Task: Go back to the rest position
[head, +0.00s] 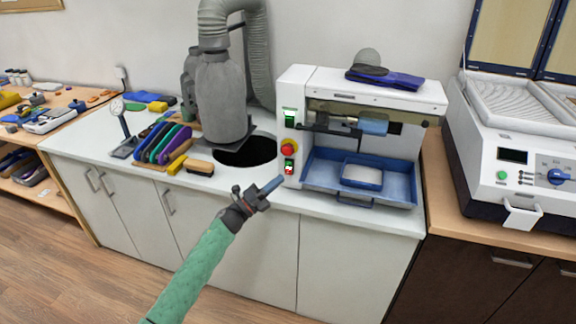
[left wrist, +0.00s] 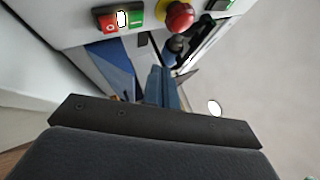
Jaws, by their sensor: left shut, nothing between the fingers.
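My left gripper (head: 272,185) is shut and empty in the head view. It is in front of the white grinding machine (head: 412,93), just left of and below its switch panel, apart from it as far as I can tell. In the left wrist view the closed blue fingers (left wrist: 162,88) point toward the machine's front. The red and green switch (left wrist: 120,19) and the red stop button (left wrist: 179,15) are close to them there. My right gripper is not in view.
A blue tray (head: 318,176) sits in the machine. A grey suction hose and canister (head: 221,95) stand over a dark round opening. Coloured insoles (head: 165,142) and a brush (head: 200,168) lie on the white counter (head: 85,150). A forming press (head: 515,150) stands at right. The floor at lower left is clear.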

